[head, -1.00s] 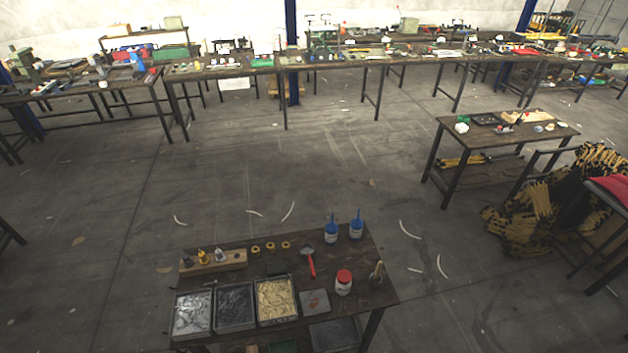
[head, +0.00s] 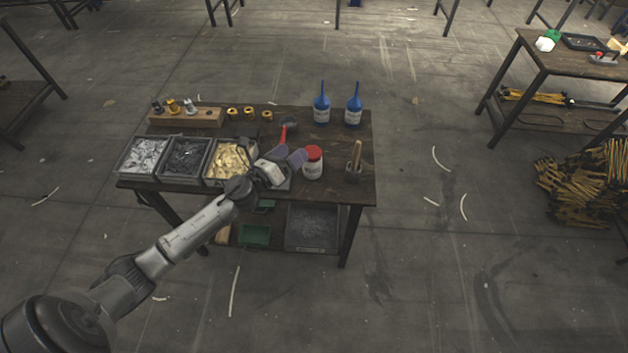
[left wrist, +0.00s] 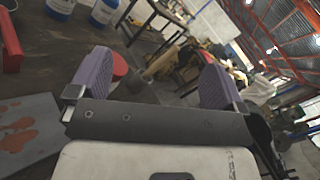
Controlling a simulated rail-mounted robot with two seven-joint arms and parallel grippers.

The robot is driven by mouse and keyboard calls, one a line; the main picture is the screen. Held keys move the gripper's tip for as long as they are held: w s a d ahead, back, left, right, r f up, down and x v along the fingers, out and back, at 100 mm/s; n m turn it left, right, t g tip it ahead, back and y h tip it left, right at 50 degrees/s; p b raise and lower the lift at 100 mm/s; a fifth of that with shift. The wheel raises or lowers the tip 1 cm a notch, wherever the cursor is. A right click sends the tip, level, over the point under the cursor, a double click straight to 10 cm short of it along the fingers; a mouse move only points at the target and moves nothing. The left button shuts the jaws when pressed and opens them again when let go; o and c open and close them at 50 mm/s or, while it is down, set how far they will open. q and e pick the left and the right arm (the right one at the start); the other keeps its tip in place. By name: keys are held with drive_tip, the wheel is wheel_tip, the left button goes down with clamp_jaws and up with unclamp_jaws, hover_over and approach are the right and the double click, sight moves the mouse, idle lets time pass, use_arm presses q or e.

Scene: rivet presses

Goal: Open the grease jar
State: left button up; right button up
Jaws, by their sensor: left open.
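The grease jar (head: 312,168) is a small white jar with a red lid (head: 313,153). It stands upright on the dark work table (head: 340,133), right of the middle. My left gripper (head: 291,157) is just left of the jar, its purple-padded fingers pointing toward it. In the left wrist view the fingers stand wide apart and the red lid (left wrist: 119,67) shows partly behind the left finger. The gripper appears empty and I see no contact with the jar. The lid sits on the jar. My right gripper is not in view.
Two blue bottles (head: 321,109) stand at the table's back right. A pot with a wooden-handled brush (head: 354,162) is right of the jar. Trays of silver (head: 146,156), dark (head: 186,158) and brass-coloured parts (head: 228,160) are on the left. A red-handled tool (head: 284,132) lies behind the gripper.

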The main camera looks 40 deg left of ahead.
use_arm(q)
wheel_tip(320, 180, down, 5)
drive_tip(key=w+a+m+g+h+b, duration=0.1)
drive_tip(key=w+a+m+h+b, duration=0.2)
drive_tip(key=m, duration=0.4)
drive_tip(key=m+h+b, duration=0.1)
drive_tip(key=m+b, duration=0.1)
drive_tip(key=b, duration=0.3)
approach(311, 162)
drive_tip(key=shift+g, duration=0.4)
drive_tip(key=w, duration=0.1)
drive_tip(key=w+f, duration=0.1)
drive_tip(key=w, duration=0.2)
drive_tip(key=shift+w+a+f, duration=0.1)
drive_tip(key=shift+a+f, duration=0.25)
drive_tip(key=shift+w+f, duration=0.15)
drive_tip(key=shift+f, duration=0.2)
drive_tip(key=shift+w+d+r, duration=0.15)
drive_tip(key=shift+w+d, duration=0.05)
drive_tip(key=shift+w, duration=0.25)
drive_tip(key=shift+x, duration=0.75)
drive_tip(key=shift+w+d, duration=0.1)
drive_tip(key=shift+w, duration=0.1)
drive_tip(key=x, duration=0.4)
drive_tip(key=shift+w, duration=0.2)
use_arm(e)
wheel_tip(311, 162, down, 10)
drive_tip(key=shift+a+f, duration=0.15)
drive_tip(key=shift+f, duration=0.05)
